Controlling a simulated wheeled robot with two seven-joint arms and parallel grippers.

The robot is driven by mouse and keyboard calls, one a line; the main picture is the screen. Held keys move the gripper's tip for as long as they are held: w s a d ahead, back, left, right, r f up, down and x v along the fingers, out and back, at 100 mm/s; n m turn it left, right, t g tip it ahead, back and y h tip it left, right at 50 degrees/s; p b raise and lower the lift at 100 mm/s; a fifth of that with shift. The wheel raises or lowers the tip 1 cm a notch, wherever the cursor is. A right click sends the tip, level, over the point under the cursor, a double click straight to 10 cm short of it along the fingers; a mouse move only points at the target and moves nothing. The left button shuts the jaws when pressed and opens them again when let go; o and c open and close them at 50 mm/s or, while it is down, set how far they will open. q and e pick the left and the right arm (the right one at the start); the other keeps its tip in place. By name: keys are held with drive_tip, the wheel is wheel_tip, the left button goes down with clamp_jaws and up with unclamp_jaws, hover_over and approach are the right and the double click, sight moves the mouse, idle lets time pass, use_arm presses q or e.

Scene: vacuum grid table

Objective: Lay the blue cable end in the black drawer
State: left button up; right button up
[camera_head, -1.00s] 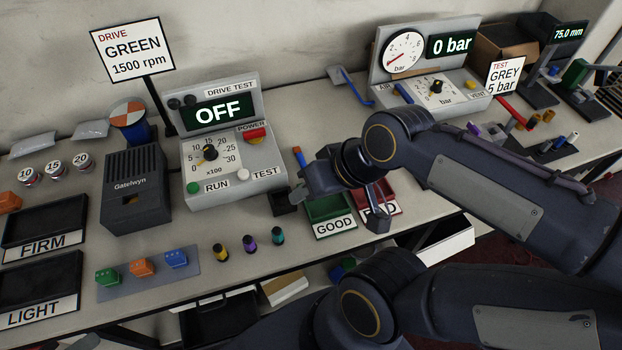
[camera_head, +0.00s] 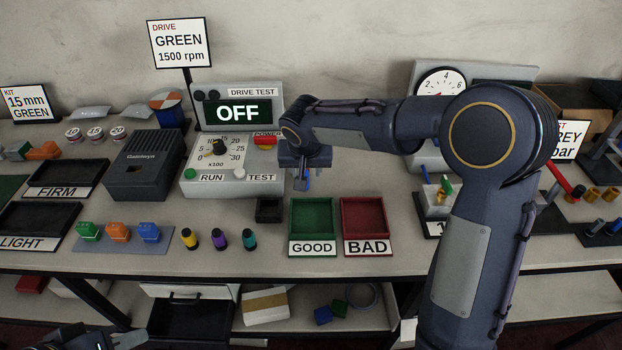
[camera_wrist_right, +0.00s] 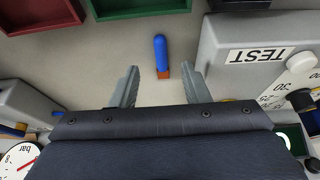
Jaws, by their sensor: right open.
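A blue rod-like piece with an orange end (camera_wrist_right: 160,48) lies or stands on the bench, seen in the right wrist view between and just beyond the fingers; I cannot tell whether it is the cable end. A bit of blue (camera_head: 308,180) shows under my right gripper (camera_head: 301,182) in the head view. The right gripper is open, its fingertips apart around the orange end (camera_wrist_right: 162,72). A dark open drawer (camera_head: 190,318) shows below the bench. Grey parts of my left gripper (camera_head: 125,340) show at the bottom left edge; its jaws are mostly cut off.
The green GOOD tray (camera_head: 313,247) and red BAD tray (camera_head: 367,252) sit to the right, with a small black box (camera_head: 270,214) beside them. The drive tester (camera_head: 230,184) stands close left of the right gripper. A thin blue-grey coil (camera_head: 375,290) lies on the lower shelf.

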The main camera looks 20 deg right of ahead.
drive_tip(key=x, duration=0.5)
drive_tip(key=shift+w+f+p, duration=0.15)
drive_tip(key=shift+f+p, duration=0.15)
drive_tip(key=shift+p, duration=0.1)
clamp_jaws()
